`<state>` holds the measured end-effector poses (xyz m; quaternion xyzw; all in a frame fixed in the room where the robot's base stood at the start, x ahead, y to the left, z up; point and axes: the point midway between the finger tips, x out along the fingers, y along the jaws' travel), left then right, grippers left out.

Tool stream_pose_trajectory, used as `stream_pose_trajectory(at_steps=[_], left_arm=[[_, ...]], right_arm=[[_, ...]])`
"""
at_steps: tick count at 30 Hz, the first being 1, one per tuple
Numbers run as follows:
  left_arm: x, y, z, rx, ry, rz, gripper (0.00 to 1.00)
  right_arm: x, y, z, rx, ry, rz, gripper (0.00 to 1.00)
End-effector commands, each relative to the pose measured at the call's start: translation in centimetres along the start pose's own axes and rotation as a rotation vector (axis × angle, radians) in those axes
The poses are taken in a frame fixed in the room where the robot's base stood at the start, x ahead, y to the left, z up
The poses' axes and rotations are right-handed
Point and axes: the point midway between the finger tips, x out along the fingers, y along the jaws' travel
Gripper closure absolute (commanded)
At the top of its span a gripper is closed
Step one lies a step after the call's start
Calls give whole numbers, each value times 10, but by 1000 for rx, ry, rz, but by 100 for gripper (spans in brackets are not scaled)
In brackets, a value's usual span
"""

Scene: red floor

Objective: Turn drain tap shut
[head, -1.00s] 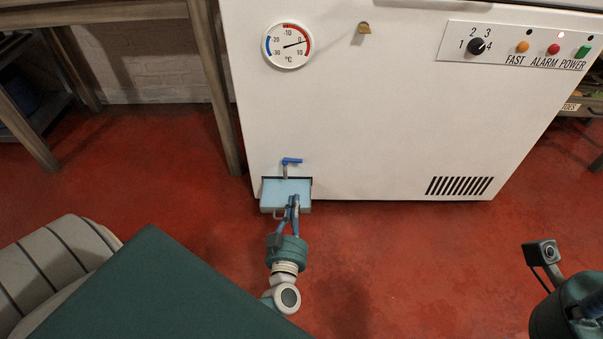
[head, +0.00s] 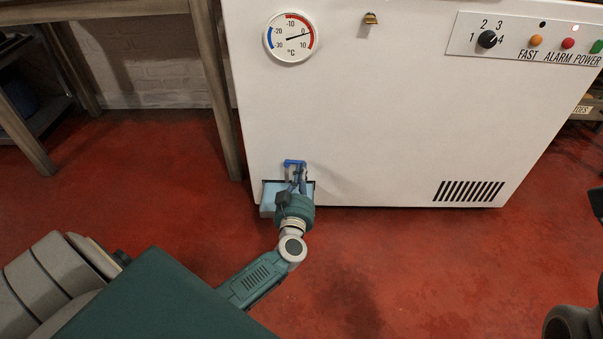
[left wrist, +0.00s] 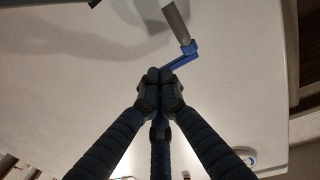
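The drain tap (head: 289,162) sits low on the white freezer's front, at the left. Its blue lever points right from a short grey stem. In the left wrist view the lever (left wrist: 183,57) hangs from the grey stem (left wrist: 175,20), its free end at my fingertips. My left gripper (head: 301,170) is at the lever's free end, fingers pointing at the freezer. In the left wrist view its fingertips (left wrist: 159,84) are together. I cannot tell whether the lever's end is between them or just against them. My right gripper is not in view.
A light blue tray (head: 268,198) juts out below the tap, partly hidden by my left gripper. The freezer (head: 380,120) carries a dial thermometer (head: 289,38), a small padlock (head: 370,18) and a knob panel. A wooden table leg (head: 219,100) stands left. Red floor is open in front.

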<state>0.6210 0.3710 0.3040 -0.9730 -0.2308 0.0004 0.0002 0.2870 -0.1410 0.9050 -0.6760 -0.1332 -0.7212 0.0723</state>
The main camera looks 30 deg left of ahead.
Motion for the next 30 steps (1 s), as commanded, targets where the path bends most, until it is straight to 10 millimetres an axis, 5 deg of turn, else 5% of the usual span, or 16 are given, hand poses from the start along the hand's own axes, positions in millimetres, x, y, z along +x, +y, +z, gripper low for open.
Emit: stream_pose_trajectory(at_steps=[30], left_arm=[[14,3,-4,0,3,-111,100]], right_arm=[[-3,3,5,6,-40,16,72]])
